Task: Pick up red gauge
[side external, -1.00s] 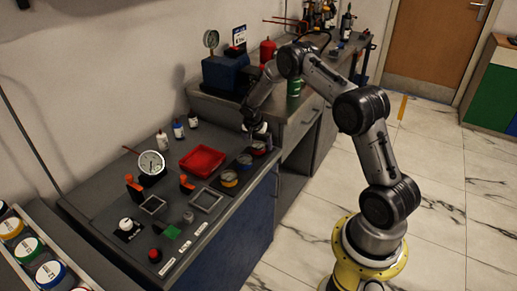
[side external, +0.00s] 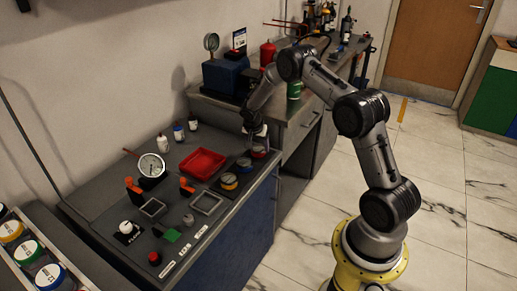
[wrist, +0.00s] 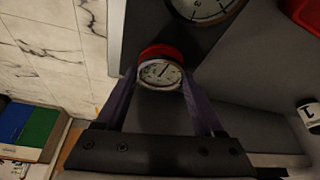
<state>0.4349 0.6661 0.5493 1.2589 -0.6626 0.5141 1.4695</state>
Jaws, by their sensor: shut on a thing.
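The red gauge (wrist: 160,72) shows in the wrist view, with a red rim and a white dial. My gripper (wrist: 158,78) has its two purple fingers on either side of it and is shut on it. In the side external view the red gauge (side external: 260,153) is small and partly hidden under my gripper (side external: 258,146), at the right end of a row of gauges on the dark bench. I cannot tell whether the gauge is clear of the bench top.
A blue gauge (side external: 244,163) and a yellow gauge (side external: 229,181) stand in the same row. A red tray (side external: 202,164) lies left of them. Bottles (side external: 179,133) stand by the wall.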

